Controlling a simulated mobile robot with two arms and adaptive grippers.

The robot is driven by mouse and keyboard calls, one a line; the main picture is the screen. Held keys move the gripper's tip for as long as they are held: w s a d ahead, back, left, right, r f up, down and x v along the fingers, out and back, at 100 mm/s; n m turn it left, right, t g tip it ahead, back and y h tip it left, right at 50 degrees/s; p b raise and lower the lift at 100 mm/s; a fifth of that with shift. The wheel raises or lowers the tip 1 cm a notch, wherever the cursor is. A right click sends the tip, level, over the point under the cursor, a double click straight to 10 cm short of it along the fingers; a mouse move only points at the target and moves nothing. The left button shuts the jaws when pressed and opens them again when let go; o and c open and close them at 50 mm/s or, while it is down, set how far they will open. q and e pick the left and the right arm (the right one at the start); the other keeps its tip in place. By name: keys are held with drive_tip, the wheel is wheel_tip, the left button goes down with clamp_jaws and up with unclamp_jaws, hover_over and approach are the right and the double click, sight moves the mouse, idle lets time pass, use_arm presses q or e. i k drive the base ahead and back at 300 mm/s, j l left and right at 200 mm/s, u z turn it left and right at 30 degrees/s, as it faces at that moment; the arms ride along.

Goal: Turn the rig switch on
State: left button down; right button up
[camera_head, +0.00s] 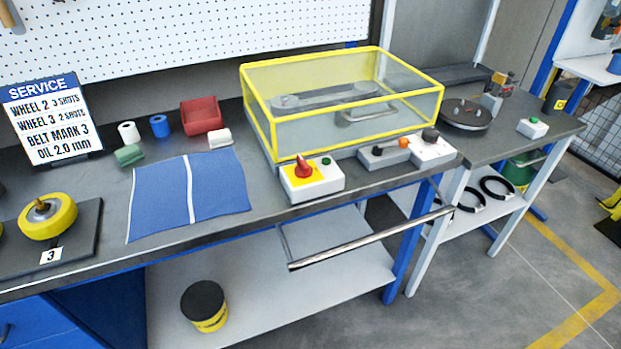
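A white switch box (318,186) stands at the front of the bench, just before the yellow-framed clear guard. On its top, a red rotary knob (302,168) sits on a yellow plate, with a small green button or lamp (326,161) to its right. I cannot tell from the knob whether it is on or off. The yellow-framed guard (342,98) is down over a grey belt rig (325,97). Neither of my grippers is in view.
Right of the switch box are a grey box with an orange-tipped lever (384,153) and a white box with a black knob (431,149). A blue mat (160,200) lies to the left. A metal bar (370,240) sticks out before the bench's front edge.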

sight(301, 171)
drive_tip(key=j+z, duration=0.2)
drive_tip(key=z, duration=0.2)
drive_tip(key=j+z, duration=0.2)
drive_tip(key=z, duration=0.15)
drive_tip(key=k+j+z, duration=0.15)
drive_tip(key=z, duration=0.25)
drive_tip(key=k+j+z, duration=0.1)
drive_tip(key=z, duration=0.25)
drive_tip(key=j, duration=0.1)
